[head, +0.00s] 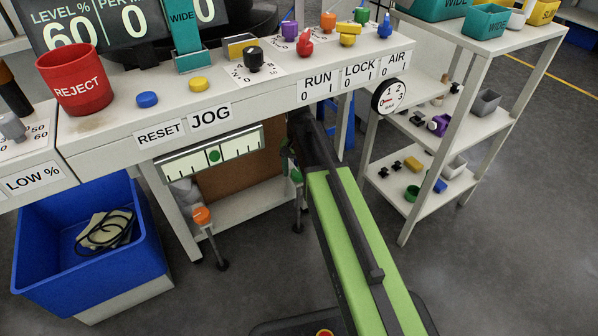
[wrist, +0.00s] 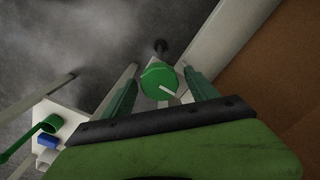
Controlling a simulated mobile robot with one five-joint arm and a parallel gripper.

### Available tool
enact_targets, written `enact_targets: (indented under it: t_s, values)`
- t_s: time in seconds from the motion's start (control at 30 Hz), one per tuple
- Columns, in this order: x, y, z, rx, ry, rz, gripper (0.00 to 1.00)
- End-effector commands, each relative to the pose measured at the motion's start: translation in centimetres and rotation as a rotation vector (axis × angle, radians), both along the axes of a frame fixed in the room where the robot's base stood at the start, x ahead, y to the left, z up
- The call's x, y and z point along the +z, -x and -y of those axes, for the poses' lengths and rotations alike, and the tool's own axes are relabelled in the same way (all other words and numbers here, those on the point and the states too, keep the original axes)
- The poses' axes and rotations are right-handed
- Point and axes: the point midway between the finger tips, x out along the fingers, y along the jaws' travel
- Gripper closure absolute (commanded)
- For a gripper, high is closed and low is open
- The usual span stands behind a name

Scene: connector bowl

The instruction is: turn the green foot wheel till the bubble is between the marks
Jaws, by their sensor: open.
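The green foot wheel (wrist: 158,80) shows in the wrist view with a pale pointer line on it. My gripper (wrist: 160,68) is open, with one finger on each side of the wheel; I cannot tell whether either finger touches it. In the head view the green wheel (head: 297,175) is small, under the bench beside my arm, which partly hides the gripper. The level vial (head: 238,148) is on the bench front below the RESET and JOG labels. Its green bubble (head: 214,156) is near the middle of the scale; its exact place against the marks is too small to tell.
An orange foot wheel (head: 201,215) is on another bench leg to the left. A blue bin (head: 140,262) stands on the floor at left. A shelf rack (head: 425,200) with small parts stands at right. A brown panel (wrist: 285,90) is close to the right of my gripper.

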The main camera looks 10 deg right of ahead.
Motion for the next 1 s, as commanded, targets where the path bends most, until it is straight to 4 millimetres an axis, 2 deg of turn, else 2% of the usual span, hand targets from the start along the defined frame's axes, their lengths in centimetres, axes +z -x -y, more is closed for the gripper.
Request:
enact_targets:
  t_s: [0.17,0.27,0.63,0.77,1.0]
  values:
    - [1.5,0.0,0.0,0.0,0.0,-0.001,0.33]
    - [3.2,0.0,0.0,0.0,0.0,-0.001,0.33]
    - [11.1,-0.1,0.0,0.0,0.0,0.001,0.33]
    - [12.2,-0.1,0.0,0.0,0.0,0.001,0.33]
    - [12.0,-0.1,0.0,0.0,0.0,0.001,0.33]
